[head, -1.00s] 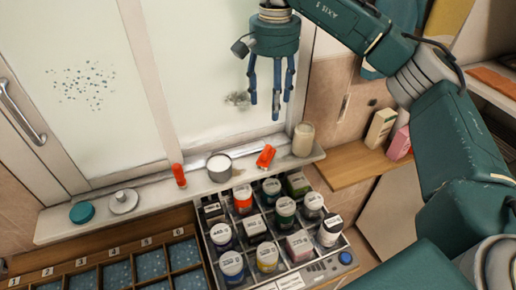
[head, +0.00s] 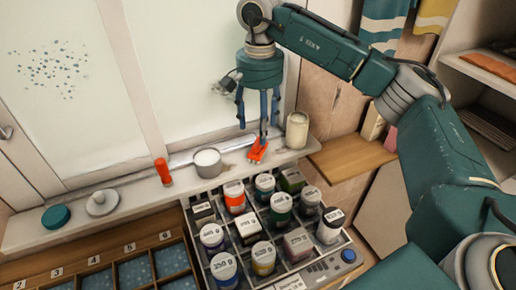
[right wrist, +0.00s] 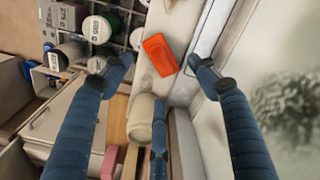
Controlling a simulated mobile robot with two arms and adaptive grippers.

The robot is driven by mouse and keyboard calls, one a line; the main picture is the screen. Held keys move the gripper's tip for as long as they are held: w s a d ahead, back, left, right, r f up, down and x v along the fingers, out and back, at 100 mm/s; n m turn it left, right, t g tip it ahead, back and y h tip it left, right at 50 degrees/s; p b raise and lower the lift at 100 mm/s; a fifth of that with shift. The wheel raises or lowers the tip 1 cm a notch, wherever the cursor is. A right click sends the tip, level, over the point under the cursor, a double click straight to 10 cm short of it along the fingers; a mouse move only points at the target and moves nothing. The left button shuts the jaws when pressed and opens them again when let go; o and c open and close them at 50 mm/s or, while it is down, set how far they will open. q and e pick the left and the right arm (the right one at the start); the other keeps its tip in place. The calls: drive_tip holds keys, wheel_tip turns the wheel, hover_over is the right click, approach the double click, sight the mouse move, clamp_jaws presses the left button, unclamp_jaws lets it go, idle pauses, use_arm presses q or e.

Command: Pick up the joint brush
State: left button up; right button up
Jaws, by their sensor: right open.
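An orange-red block-like piece (head: 258,150) lies on the window sill between the grey cup and the cream jar. An upright orange-red piece (head: 162,172) stands farther left on the sill. In the right wrist view, this piece (right wrist: 160,54) shows whole, just beyond the spread fingers (right wrist: 160,78). My left gripper is out of view.
A grey cup (head: 208,163) stands left of the block-like piece, and a cream jar (head: 297,131) stands close on its right. The window is right behind the sill (head: 132,191). A divided tray of labelled jars (head: 333,262) stands in front.

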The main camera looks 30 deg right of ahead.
sight(258, 148)
drive_tip(key=shift+d+f, duration=0.1)
drive_tip(key=shift+f, duration=0.65)
drive_tip(key=shift+s+f+p, duration=0.1)
drive_tip(key=shift+f+p, duration=0.25)
drive_tip(key=shift+p, duration=0.15)
wheel_tip(258, 148, down, 4)
drive_tip(key=shift+s+r+p, duration=0.15)
drive_tip(key=shift+r+p, duration=0.05)
drive_tip(key=shift+p, duration=0.7)
drive_tip(key=shift+d+f, duration=0.1)
drive_tip(key=shift+f, duration=0.3)
drive_tip(key=c, duration=1.3)
